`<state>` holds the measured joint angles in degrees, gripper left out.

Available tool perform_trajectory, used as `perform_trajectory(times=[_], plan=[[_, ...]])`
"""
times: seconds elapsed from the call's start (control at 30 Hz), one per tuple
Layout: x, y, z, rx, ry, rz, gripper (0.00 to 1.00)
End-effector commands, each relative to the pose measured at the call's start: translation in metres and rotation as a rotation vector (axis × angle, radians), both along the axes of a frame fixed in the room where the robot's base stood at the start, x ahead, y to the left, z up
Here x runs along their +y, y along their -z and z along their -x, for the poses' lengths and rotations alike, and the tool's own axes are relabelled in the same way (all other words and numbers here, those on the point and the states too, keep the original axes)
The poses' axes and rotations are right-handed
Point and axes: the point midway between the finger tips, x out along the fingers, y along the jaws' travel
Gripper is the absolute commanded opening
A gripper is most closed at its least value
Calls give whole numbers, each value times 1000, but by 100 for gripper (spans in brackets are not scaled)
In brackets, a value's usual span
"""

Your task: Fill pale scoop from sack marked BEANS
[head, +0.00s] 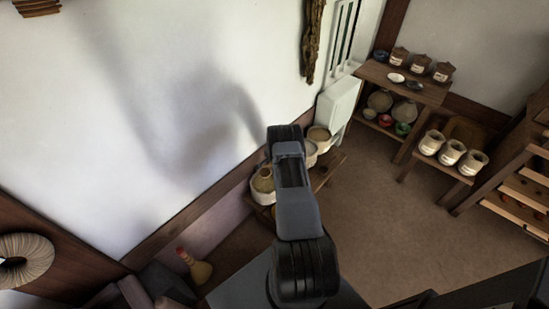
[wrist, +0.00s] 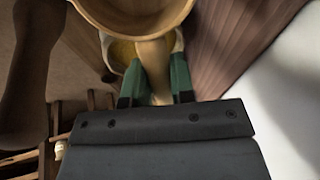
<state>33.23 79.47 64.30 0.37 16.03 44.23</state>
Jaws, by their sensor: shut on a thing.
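My gripper (wrist: 155,92) is shut on the handle of a pale wooden scoop (wrist: 140,22) in the wrist view. The scoop's round bowl is cut off by the top edge, and I cannot tell whether it holds anything. Three pale open sacks stand on a low bench in the head view: one at the left (head: 432,142), one in the middle (head: 452,152) and one at the right (head: 473,163). Their labels are too small to read, so I cannot tell which is marked BEANS. In the head view my arm hides my gripper and the scoop.
Behind the scoop, a round container (wrist: 122,50) shows yellowish contents. Several pots, including one (head: 263,184), stand on a low bench by the wall. A wooden shelf table (head: 425,92) holds jars and dishes at the back. The brown floor (head: 385,235) between is clear.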

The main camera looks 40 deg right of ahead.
Motion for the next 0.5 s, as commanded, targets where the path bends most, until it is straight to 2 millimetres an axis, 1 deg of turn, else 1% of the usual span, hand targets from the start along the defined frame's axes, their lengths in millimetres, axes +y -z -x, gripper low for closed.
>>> perform_trajectory(times=[0.03,0.23,0.3,0.5], plan=[[0,-4,1,-13,0,8,0],[1,-5,1,-72,1,47,0],[0,3,0,-84,1,56,0],[-1,3,0,-109,2,76,0]])
